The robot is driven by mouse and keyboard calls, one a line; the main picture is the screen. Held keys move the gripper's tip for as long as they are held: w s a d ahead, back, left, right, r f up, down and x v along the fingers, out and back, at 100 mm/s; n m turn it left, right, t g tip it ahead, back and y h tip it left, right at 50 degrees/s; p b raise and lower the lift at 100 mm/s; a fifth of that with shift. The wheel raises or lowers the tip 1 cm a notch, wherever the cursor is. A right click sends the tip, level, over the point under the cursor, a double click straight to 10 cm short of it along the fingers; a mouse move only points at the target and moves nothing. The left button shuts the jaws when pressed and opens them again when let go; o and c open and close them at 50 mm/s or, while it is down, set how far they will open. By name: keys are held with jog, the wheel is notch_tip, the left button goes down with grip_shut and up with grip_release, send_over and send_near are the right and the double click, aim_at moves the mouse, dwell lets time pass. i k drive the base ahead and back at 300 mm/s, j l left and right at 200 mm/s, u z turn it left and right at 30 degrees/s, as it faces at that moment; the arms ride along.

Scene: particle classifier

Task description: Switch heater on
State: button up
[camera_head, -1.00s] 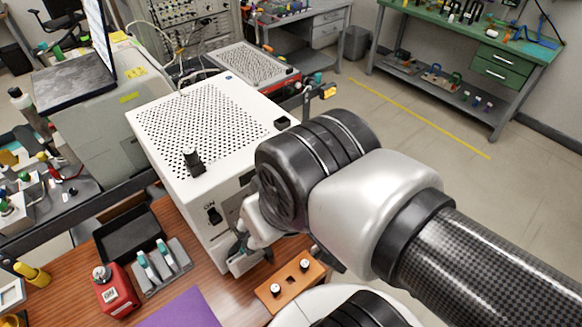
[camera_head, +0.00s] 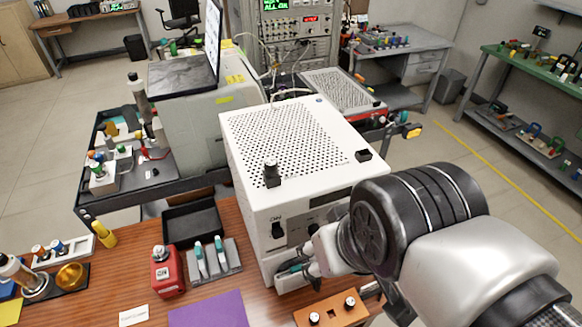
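A white box (camera_head: 318,170) with a perforated top stands on the wooden bench. Its front carries a black switch (camera_head: 278,230) with lettering above it that looks like "ON", and a dark panel. No label reading heater is legible. My gripper (camera_head: 297,268) is at the lower front of the white box, below and to the right of the switch. The fingertips are small and partly hidden by my wrist, so I cannot tell their opening or whether they touch the box. My arm hides the right part of the box front.
A red box (camera_head: 167,270) with a knob, a grey holder (camera_head: 232,263) with two pens and a black tray (camera_head: 194,222) stand left of my gripper. An orange block (camera_head: 332,313) lies just in front. A purple mat (camera_head: 208,310) and a laptop (camera_head: 185,75) also show.

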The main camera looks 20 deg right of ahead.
aim_at(278, 234)
jog(key=k+j, duration=0.35)
jog(key=k+j+u, duration=0.1)
jog(key=k+j, duration=0.3)
jog(key=j, duration=0.2)
